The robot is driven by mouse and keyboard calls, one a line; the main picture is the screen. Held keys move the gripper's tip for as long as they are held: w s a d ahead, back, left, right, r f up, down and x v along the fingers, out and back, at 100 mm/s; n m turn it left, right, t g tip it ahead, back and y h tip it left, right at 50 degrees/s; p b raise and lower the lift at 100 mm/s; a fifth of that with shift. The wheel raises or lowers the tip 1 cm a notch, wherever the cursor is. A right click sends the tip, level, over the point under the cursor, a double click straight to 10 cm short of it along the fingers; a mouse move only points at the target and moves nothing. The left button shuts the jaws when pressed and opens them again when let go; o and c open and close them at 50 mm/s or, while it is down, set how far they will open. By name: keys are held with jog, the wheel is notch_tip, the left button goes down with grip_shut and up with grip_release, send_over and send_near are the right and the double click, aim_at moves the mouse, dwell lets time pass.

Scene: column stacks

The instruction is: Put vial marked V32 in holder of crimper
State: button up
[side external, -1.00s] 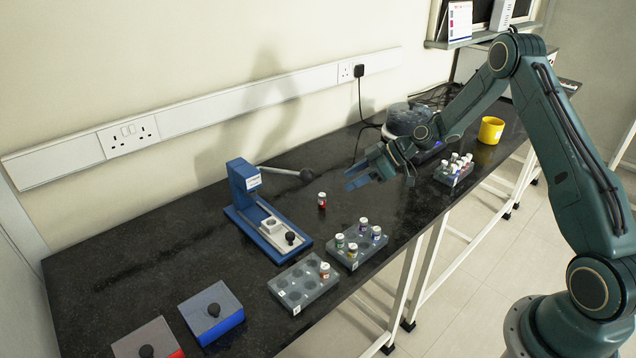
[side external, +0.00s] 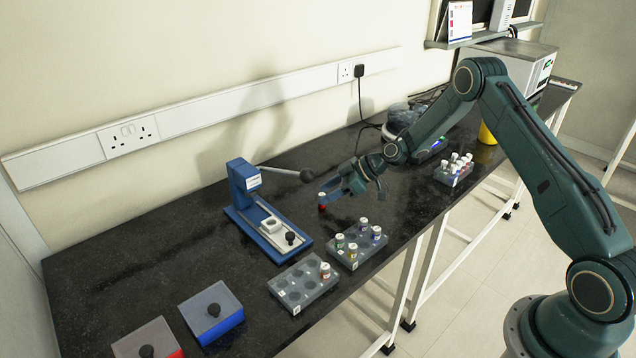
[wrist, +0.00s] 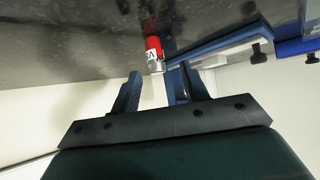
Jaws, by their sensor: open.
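A red vial with a white cap (side external: 321,206) stands alone on the dark bench, right of the crimper. It also shows in the wrist view (wrist: 153,47), just beyond the fingertips and lined up with the gap between them. Its label is only partly readable. My gripper (side external: 328,194) is low beside this vial, its open fingers reaching toward it; in the wrist view the gap between the fingers (wrist: 156,80) is empty. The blue crimper (side external: 241,188) stands left, with its lever toward the vial. Its pale holder (side external: 271,226) on the base looks empty.
A grey rack (side external: 354,256) with several vials sits in front of my gripper. Another rack (side external: 290,297) holds one visible vial. A third rack (side external: 443,179) with several vials is to the right. Lidded blue (side external: 217,320) and red (side external: 160,340) boxes lie front left.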

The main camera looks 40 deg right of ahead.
aim_at(322, 194)
jog(key=shift+x, duration=2.2)
jog(key=shift+d, duration=0.15)
grip_shut()
jog(key=shift+r, duration=0.15)
notch_tip(322, 194, up, 20)
